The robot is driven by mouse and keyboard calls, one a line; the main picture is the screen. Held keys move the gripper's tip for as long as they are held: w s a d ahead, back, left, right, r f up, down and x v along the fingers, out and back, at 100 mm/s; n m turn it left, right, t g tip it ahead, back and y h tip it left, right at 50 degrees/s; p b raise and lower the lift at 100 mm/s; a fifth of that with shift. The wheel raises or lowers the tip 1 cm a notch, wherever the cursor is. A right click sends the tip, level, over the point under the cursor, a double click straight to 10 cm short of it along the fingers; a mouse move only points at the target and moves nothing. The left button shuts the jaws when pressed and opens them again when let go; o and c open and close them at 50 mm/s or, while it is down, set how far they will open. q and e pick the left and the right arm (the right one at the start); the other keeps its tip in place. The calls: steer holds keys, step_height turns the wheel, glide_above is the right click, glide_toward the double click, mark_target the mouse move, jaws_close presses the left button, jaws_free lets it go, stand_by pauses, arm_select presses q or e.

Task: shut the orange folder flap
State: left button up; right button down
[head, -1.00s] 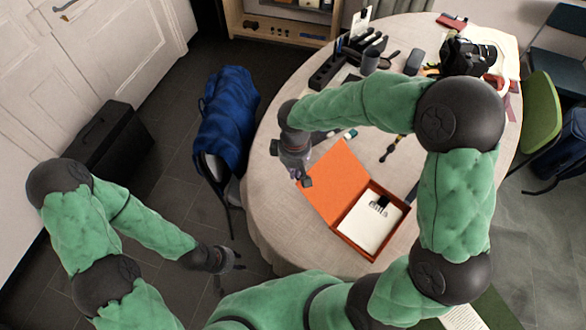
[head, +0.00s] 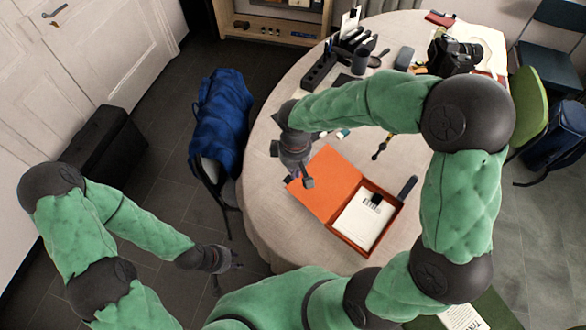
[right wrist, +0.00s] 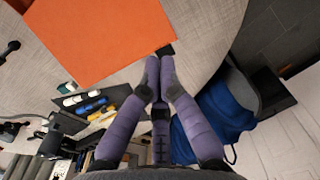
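The orange folder lies open on the round table. Its flap (head: 330,180) is laid out to the left of its box part (head: 338,226), which holds white paper (head: 362,222) with a dark item on top. My right gripper (head: 300,183) is at the flap's far-left edge. My left gripper (head: 228,266) hangs off the table with fingers spread, empty.
A dark strip (head: 407,187) lies right of the folder. A chair with a blue jacket (head: 221,120) stands left of the table.

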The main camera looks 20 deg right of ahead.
steer(key=shift+s+d+r+p, duration=0.35)
steer(key=shift+s+r+p, duration=0.15)
steer(key=shift+r, duration=0.1)
steer(key=shift+s+d+r+p, duration=0.35)
steer(key=shift+s+r+p, duration=0.1)
steer(key=shift+s, duration=0.1)
steer(key=shift+s+d+r+p, duration=0.35)
steer(key=shift+s+r, duration=0.1)
steer(key=shift+s, duration=0.1)
steer(key=shift+s+d+r+p, duration=0.35)
steer(key=shift+s+d+p, duration=0.05)
steer(key=shift+s, duration=0.2)
steer(key=shift+s+d+r+p, duration=0.35)
steer(key=shift+s, duration=0.2)
